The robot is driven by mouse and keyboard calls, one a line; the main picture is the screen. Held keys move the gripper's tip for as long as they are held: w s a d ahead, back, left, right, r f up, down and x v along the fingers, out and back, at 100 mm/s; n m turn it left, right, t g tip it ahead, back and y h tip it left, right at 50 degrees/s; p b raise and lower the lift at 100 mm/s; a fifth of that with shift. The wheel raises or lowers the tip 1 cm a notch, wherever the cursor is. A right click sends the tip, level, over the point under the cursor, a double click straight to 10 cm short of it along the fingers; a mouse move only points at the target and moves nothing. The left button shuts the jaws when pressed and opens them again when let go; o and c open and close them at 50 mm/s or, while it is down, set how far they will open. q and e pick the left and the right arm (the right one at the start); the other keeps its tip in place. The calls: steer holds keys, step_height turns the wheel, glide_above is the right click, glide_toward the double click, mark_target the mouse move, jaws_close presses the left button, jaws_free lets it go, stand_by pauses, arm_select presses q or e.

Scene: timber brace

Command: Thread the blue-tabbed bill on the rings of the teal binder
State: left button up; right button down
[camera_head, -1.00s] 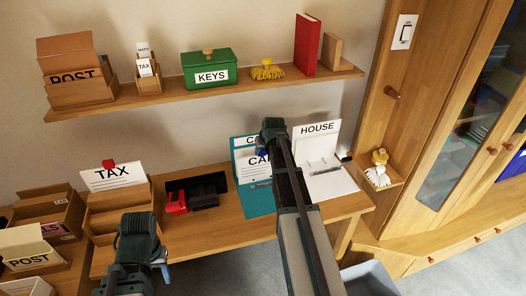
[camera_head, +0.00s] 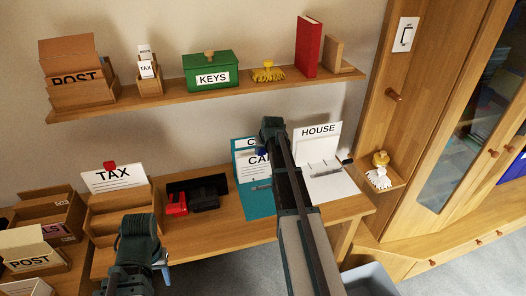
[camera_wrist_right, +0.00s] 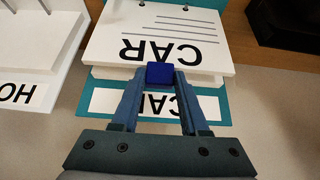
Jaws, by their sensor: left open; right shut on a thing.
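The teal binder (camera_head: 258,206) lies open on the desk, its upright back part (camera_head: 237,150) bearing a partly hidden label; its teal edge also shows in the right wrist view (camera_wrist_right: 222,104). The white bill (camera_head: 246,172) marked CAR stands tilted in front of that back part. In the right wrist view my right gripper (camera_wrist_right: 160,76) is shut on its blue tab (camera_wrist_right: 162,71). Dark ring parts (camera_wrist_right: 141,3) show at the bill's far edge there; I cannot tell whether they pass through it. My left gripper (camera_head: 160,264) is open and empty, low at the left, partly hidden by its own wrist.
A white HOUSE binder (camera_head: 335,186) lies open just right of the teal one. A black tray (camera_head: 197,190) with a red item and a TAX letter box (camera_head: 120,200) stand to the left. A shelf (camera_head: 220,95) with a green KEYS box (camera_head: 212,73) runs above.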

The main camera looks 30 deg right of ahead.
steer(key=shift+w+d, duration=0.2)
steer(key=shift+w, duration=0.65)
stand_by(0.5)
jaws_free()
stand_by(0.5)
steer(key=shift+r, duration=0.15)
step_height(320, 180, up, 8)
steer(key=p, duration=0.8)
stand_by(0.4)
